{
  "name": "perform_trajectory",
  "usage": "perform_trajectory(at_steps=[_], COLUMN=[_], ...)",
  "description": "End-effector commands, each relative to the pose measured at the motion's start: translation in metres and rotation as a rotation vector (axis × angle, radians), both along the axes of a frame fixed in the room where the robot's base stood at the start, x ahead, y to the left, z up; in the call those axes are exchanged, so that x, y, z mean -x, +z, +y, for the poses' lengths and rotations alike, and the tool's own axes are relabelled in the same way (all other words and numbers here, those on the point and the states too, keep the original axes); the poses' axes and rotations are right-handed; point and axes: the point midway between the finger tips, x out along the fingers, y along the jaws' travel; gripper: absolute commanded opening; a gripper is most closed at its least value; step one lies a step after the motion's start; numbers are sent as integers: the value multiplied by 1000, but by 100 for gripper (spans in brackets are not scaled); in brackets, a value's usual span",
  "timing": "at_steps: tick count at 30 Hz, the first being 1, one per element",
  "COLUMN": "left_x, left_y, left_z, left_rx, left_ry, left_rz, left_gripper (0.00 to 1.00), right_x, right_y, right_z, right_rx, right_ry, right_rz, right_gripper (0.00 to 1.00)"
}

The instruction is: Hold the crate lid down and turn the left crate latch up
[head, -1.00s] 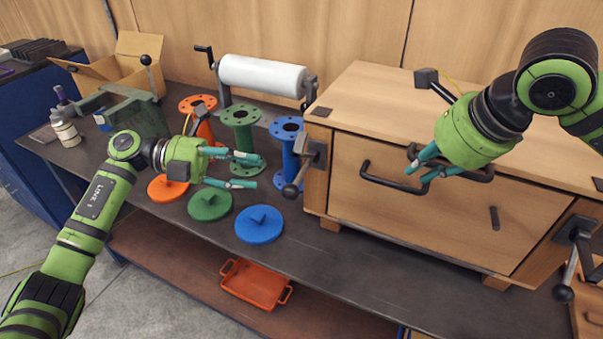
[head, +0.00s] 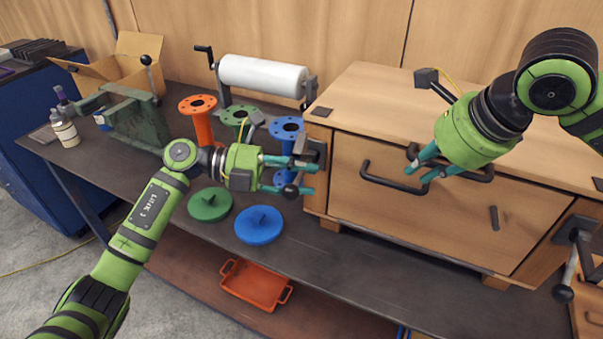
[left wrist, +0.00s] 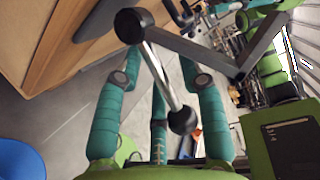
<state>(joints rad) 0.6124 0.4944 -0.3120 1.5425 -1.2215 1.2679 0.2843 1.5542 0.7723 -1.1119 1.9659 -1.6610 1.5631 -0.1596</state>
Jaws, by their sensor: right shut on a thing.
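The wooden crate (head: 350,215) stands on the bench at the right, its top (head: 370,100) lying flat. The left latch is on its left side, with a dark plate (head: 316,150) and a lever ending in a black ball knob (head: 290,191), which hangs low. My left gripper (head: 312,178) is at this latch. In the left wrist view the lever (left wrist: 162,78) and knob (left wrist: 182,121) lie between its spread fingers; contact is unclear. My right gripper (head: 423,171) is shut on a dark bar handle (head: 475,177) at the crate's front.
The right latch (head: 572,245) hangs at the crate's right. Orange (head: 197,104), green and blue (head: 287,126) flanged pipes stand left of the crate. Green (head: 209,204) and blue (head: 259,225) lids lie before them. The bench front right of the lids is clear.

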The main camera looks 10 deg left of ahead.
Motion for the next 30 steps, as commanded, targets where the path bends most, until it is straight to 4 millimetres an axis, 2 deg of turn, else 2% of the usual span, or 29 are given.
perform_trajectory(at_steps=[1, 2, 17, 30], left_x=[0, 0, 1, 1], left_y=[0, 0, 5, 23], left_z=[0, 0, 0, -1], left_rx=[0, 0, -15, -110], left_ry=[0, 0, -5, -7], left_rz=[0, 0, 50, 380], left_gripper=[12, 0, 0, 0], right_x=[-2, -2, -2, -2], right_y=[-1, -1, -1, 0], right_z=[-2, -2, -2, -2], right_rx=[0, 0, 0, 0], right_ry=[-9, -9, -11, -11], right_rz=[-1, -1, -1, -1], right_gripper=[0, 0, 0, 0])
